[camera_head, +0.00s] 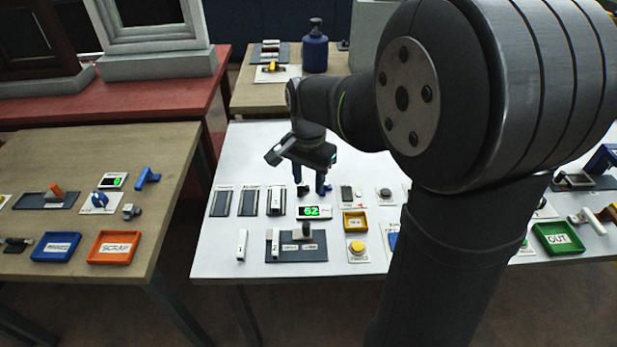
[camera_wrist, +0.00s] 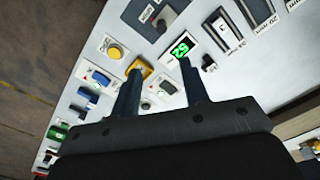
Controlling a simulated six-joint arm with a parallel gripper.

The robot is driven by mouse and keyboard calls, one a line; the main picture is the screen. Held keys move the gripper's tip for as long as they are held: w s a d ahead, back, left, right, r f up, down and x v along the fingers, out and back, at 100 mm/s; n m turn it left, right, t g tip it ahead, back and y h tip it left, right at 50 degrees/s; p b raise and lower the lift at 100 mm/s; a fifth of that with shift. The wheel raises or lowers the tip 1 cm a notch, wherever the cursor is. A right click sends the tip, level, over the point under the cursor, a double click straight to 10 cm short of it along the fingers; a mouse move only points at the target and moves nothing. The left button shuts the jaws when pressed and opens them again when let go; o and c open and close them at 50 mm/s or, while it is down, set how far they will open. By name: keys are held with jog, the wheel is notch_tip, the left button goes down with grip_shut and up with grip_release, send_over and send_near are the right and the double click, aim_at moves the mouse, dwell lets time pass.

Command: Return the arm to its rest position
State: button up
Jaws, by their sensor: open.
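My gripper (camera_head: 311,180) hangs over the white table (camera_head: 215,262), above the row behind the green-lit display (camera_head: 314,212). In the wrist view my gripper (camera_wrist: 158,75) shows two dark blue fingers spread apart with nothing between them. The display (camera_wrist: 182,48) reads 62 and appears just beyond one fingertip there. My arm reaches from the right foreground across the table, bent at the elbow, and hides part of the table's right side.
A yellow tray (camera_head: 355,222), a yellow button (camera_head: 357,247) and a grey fixture (camera_head: 296,246) lie near the gripper. A green OUT tray (camera_head: 558,238) is at right. A wooden table (camera_head: 60,170) with a blue tray (camera_head: 55,247) and orange SCRAP tray (camera_head: 113,247) stands left. A blue bottle (camera_head: 315,48) stands behind.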

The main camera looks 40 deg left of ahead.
aim_at(307, 225)
jog(key=shift+f, duration=0.15)
notch_tip(307, 225, down, 17)
jog(key=shift+s+a+f, duration=0.1)
jog(key=shift+s, duration=0.05)
dwell(0.6)
